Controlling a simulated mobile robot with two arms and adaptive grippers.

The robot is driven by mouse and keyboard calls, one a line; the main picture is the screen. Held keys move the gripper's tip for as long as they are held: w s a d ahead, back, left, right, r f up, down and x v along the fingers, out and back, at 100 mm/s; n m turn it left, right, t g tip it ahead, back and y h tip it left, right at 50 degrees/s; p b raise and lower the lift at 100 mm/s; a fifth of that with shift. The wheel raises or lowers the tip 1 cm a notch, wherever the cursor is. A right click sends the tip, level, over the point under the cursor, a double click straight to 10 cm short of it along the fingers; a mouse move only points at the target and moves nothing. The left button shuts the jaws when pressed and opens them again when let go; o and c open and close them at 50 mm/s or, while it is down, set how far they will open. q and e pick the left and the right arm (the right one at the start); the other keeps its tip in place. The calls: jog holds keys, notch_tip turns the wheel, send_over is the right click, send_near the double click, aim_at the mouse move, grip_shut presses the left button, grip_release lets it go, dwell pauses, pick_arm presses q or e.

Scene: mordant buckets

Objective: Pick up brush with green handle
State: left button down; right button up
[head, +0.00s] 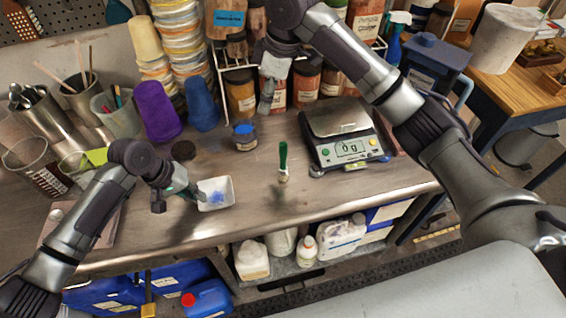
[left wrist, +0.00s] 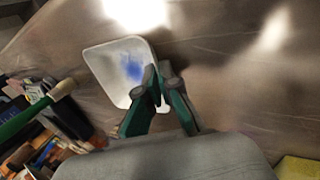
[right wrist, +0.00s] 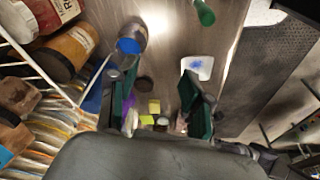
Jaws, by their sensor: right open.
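The brush with the green handle (head: 283,156) is on the workbench in the middle of the head view, handle toward the back and pale tip toward the front. It also shows at the left of the left wrist view (left wrist: 25,120), and its green end is at the top of the right wrist view (right wrist: 203,12). My left gripper (head: 190,189) is at the rim of a white dish (head: 216,194) with blue powder; its fingertips (left wrist: 158,72) are close together over the dish's edge. My right gripper (head: 267,97) is open and empty, behind and left of the brush.
A scale (head: 340,130) reading 0 g stands right of the brush. A small blue-lidded jar (head: 244,136) is to its left. Blue (head: 202,104) and purple (head: 157,112) cones and several jars line the back. The bench front around the brush is clear.

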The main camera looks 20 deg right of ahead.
aim_at(283, 152)
jog(key=s+f+n+h, duration=0.1)
jog(key=s+f, duration=0.1)
jog(key=s+f+n, duration=0.2)
jog(key=s+d+f+n+g+h, duration=0.1)
jog(key=s+f, duration=0.1)
jog(key=f, duration=0.1)
jog(key=shift+n+h, duration=0.3)
jog(key=shift+n, duration=0.1)
jog(key=shift+d+f, duration=0.25)
jog(key=shift+f, duration=1.25)
jog(key=shift+d+f, duration=0.2)
jog(key=shift+f, duration=1.25)
grip_shut()
